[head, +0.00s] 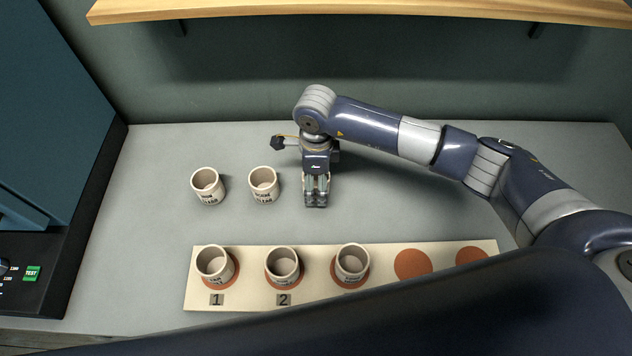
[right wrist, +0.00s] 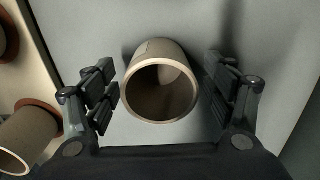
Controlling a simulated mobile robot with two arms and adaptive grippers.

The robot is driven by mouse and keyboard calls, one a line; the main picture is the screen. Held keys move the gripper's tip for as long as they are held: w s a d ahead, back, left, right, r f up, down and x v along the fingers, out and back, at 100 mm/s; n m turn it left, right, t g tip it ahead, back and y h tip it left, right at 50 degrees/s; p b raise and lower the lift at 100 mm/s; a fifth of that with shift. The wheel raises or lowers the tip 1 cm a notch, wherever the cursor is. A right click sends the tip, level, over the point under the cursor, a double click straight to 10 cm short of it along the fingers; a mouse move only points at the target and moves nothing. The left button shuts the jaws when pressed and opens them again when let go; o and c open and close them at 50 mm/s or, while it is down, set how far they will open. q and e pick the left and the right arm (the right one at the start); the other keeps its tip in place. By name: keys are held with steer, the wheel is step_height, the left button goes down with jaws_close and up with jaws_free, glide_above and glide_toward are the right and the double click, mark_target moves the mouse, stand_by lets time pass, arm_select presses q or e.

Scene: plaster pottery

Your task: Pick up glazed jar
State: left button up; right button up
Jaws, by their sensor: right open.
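My right gripper (head: 316,203) points down over the grey worktop, right of two pale jars standing side by side, a left one (head: 208,187) and a right one (head: 263,185). In the right wrist view a pale beige jar (right wrist: 160,49), open mouth toward the camera, lies between the open fingers of this gripper (right wrist: 163,88), with only narrow gaps at its sides. Dark lettering on the other jars is too small to read, so I cannot tell which is glazed. My left gripper is not in view.
A cream board (head: 380,288) with terracotta discs lies in front; three jars stand on its left discs, and two right discs, including one disc (head: 412,264), are bare. A blue machine (head: 55,120) stands at left. A wooden shelf (head: 350,12) hangs above.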

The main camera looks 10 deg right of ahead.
steer(key=c, duration=1.2)
steer(key=shift+r, duration=0.1)
